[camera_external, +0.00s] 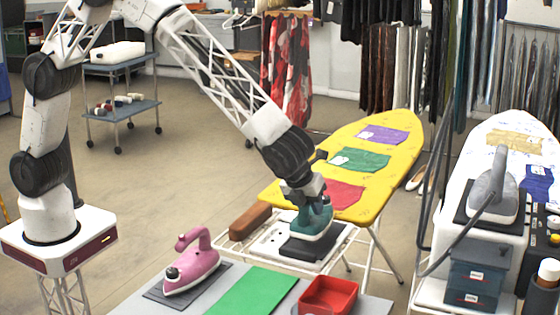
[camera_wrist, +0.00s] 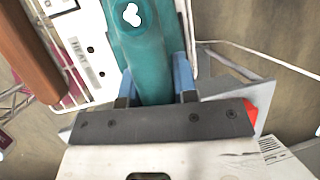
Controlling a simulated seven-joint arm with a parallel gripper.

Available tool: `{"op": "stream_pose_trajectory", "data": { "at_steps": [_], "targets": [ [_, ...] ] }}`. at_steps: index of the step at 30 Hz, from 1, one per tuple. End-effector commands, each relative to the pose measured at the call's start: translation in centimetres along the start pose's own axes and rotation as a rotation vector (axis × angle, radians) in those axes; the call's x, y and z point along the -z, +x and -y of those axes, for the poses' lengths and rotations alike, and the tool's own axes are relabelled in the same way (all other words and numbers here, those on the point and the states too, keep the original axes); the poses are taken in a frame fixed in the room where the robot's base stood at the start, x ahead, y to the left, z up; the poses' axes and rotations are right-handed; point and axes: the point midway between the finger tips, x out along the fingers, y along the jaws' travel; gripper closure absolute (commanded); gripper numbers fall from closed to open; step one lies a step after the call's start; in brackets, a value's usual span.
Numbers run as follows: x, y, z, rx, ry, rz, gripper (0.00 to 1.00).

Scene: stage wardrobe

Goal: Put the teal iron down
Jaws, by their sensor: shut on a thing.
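The teal iron (camera_external: 314,224) is at the near end of the yellow ironing board, over a dark rest pad (camera_external: 303,250) on a white rack. My gripper (camera_external: 309,196) is above it and shut on its handle. In the wrist view the teal handle (camera_wrist: 146,45) runs between the two blue fingers of my gripper (camera_wrist: 155,84). The iron looks level and on the pad or very close above it; I cannot tell whether it touches. The gripper hides part of the handle.
A brown block (camera_external: 249,220) lies on the rack, left of the iron. A pink iron (camera_external: 193,265), green mat (camera_external: 252,291) and red tray (camera_external: 329,296) are on the near table. Coloured cloths lie on the yellow board (camera_external: 402,135). A grey iron (camera_external: 493,200) stands at right.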

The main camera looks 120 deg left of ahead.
Motion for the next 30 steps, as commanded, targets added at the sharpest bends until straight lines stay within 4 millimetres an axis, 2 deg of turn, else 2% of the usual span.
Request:
{"op": "stream_pose_trajectory", "data": {
  "at_steps": [9,24,25,30],
  "targets": [
    [1.1,2.9,-0.4,0.0,0.001,0.0,1.0],
    [1.4,3.4,-0.5,0.0,-0.001,0.0,1.0],
    [1.4,3.5,-0.6,-0.001,0.0,0.0,0.7],
    [1.4,3.4,-0.6,-0.001,0.0,0.0,0.47]
  ]
}}
